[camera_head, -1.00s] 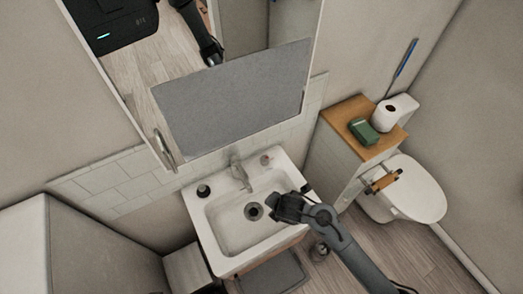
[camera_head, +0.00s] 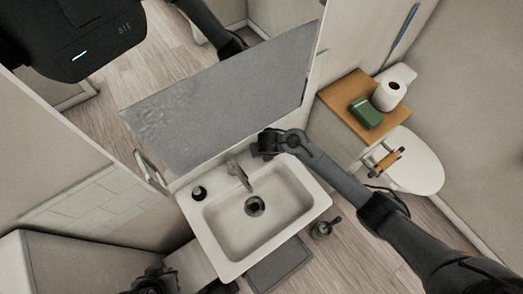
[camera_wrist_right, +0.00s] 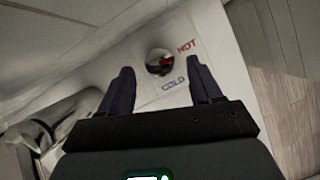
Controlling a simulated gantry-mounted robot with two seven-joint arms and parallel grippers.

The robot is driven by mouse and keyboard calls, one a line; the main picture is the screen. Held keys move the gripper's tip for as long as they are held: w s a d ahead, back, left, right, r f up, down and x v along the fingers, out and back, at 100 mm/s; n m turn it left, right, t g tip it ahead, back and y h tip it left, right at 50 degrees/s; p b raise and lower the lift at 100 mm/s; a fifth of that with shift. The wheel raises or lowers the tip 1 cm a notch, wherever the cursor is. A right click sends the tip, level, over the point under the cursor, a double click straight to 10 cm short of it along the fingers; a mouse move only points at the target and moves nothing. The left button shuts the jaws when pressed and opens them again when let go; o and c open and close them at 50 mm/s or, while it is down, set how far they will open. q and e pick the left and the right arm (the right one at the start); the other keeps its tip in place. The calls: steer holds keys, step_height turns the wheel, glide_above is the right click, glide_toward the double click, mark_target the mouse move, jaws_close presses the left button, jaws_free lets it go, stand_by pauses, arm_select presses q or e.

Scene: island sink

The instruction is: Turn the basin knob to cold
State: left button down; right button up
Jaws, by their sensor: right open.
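The basin knob (camera_wrist_right: 160,62) is a round, shiny knob with a red mark, on the white sink top in the right wrist view. The red HOT label (camera_wrist_right: 187,46) is to its upper right and the blue COLD label (camera_wrist_right: 174,83) below it. Which label the mark points at is unclear. My right gripper (camera_wrist_right: 161,70) is open, its fingers on either side of the knob in the picture; contact is not visible. In the head view my right gripper (camera_head: 262,146) hides the knob, right of the faucet (camera_head: 238,172). A dark part of my left gripper (camera_head: 155,281) shows at the bottom edge; its jaws are unclear.
The white basin (camera_head: 290,225) is empty, with a dark drain. A small dark-topped item (camera_head: 198,193) stands on its left rim. The mirror cabinet (camera_head: 225,105) hangs close above the right gripper. A toilet and a wooden-topped cabinet (camera_head: 345,95) stand at the right.

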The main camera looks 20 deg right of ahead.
steer(key=shift+x, duration=1.1)
steer(key=shift+c, duration=0.3)
steer(key=c, duration=1)
